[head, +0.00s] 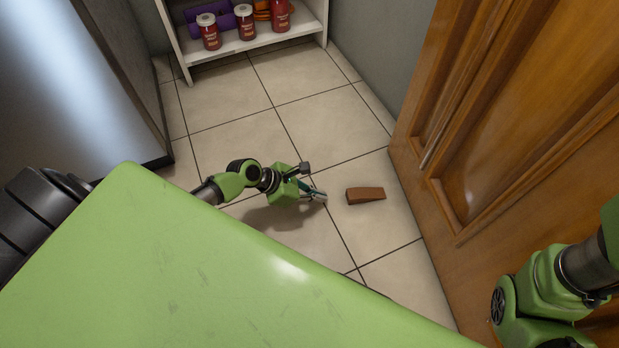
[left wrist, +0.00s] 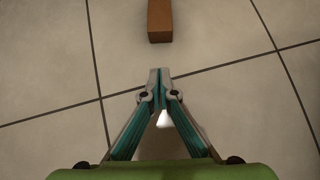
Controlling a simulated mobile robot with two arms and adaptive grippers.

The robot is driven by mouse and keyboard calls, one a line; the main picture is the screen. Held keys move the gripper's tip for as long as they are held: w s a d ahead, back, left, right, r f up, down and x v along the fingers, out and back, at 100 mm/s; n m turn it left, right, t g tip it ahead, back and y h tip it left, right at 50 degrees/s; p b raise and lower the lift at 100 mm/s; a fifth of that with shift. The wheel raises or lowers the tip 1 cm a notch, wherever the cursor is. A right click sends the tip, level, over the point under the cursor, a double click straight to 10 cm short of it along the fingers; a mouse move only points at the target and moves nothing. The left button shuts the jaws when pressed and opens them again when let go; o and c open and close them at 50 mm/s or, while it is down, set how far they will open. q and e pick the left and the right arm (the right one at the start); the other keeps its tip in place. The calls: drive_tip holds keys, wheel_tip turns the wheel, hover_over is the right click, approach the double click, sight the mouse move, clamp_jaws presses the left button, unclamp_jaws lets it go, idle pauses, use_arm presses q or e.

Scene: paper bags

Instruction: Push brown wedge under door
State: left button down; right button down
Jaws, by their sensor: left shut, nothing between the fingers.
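The brown wedge (head: 365,195) lies on the tiled floor, a short way left of the wooden door (head: 480,110). It also shows in the left wrist view (left wrist: 160,20), straight ahead of the fingertips and cut off by the top edge. My left gripper (head: 322,197) is low over the floor, left of the wedge, with a small gap between them. In the left wrist view its fingers (left wrist: 160,72) are together and hold nothing. Only part of my right arm shows at the lower right in the head view; its fingers are hidden.
A grey metal cabinet (head: 75,90) stands on the left. A grey wall (head: 380,45) meets the door. The floor between is clear.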

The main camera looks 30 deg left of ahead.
sight(334, 201)
use_arm(q)
drive_tip(key=b+x, duration=0.2)
drive_tip(key=x, duration=0.1)
drive_tip(key=shift+d+f, duration=0.1)
drive_tip(key=shift+f, duration=0.1)
drive_tip(key=shift+w+d+r+b, duration=0.2)
drive_tip(key=shift+w+d+b, duration=0.55)
drive_tip(key=shift+d, duration=0.1)
drive_tip(key=shift+w+d+r+b, duration=0.15)
drive_tip(key=shift+w+d+b, duration=0.15)
drive_tip(key=shift+w+d, duration=0.15)
